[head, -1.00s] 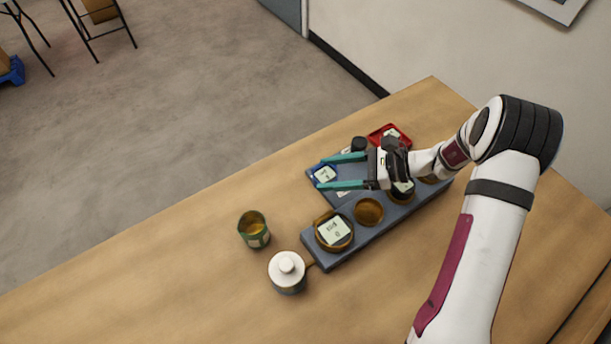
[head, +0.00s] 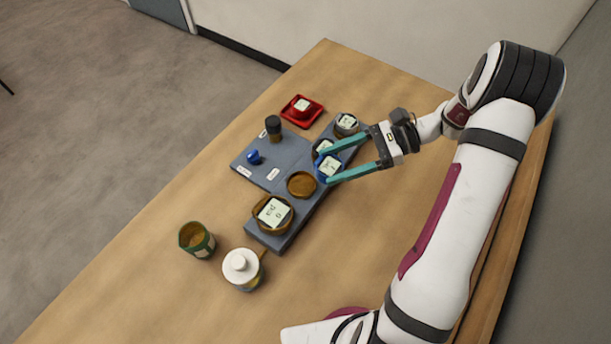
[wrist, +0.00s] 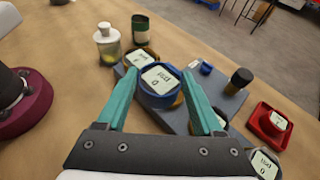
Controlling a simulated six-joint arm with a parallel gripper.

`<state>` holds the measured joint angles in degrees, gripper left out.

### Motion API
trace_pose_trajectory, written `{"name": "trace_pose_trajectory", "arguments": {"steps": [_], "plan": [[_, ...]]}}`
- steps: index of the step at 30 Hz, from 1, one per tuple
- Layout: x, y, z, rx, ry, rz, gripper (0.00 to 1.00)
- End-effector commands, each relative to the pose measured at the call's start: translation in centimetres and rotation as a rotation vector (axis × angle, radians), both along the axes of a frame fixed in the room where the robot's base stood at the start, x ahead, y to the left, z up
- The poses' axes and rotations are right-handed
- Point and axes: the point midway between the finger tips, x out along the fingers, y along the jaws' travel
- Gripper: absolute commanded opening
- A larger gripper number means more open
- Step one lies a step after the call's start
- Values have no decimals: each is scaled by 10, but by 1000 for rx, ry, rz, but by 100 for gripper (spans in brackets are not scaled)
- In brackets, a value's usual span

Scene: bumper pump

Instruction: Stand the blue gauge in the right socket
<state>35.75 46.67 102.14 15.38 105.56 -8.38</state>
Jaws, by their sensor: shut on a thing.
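My gripper (head: 323,168) is shut on the blue gauge (head: 329,169), a round blue-rimmed dial with a pale face. In the wrist view the gauge (wrist: 160,80) sits face up between the teal fingertips. It appears held over the grey socket rail (head: 283,238), but its height is hard to tell. An empty brown socket (head: 301,184) lies just left of it in the head view.
A grey tray (head: 257,181) beside the rail bears a black-capped jar (head: 273,128) and a small blue knob (head: 254,157). A red dish (head: 313,119) holds another gauge. A green cup (head: 196,240) and white-lidded jar (head: 241,268) stand at the rail's near end. The front-left table is clear.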

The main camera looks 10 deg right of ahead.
Motion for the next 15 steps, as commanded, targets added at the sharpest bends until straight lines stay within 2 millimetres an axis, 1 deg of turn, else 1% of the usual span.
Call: {"name": "trace_pose_trajectory", "arguments": {"steps": [1, 3, 6, 8, 12, 15], "plan": [[6, 14, -9, 2, 2, 5, 4], [15, 31, -20, 2, 3, 4, 4], [24, 46, -31, 0, 1, 2, 4], [27, 51, -36, 1, 0, 1, 4], [28, 52, -64, 0, 3, -3, 4], [28, 52, -75, -1, 0, -3, 4]]}}
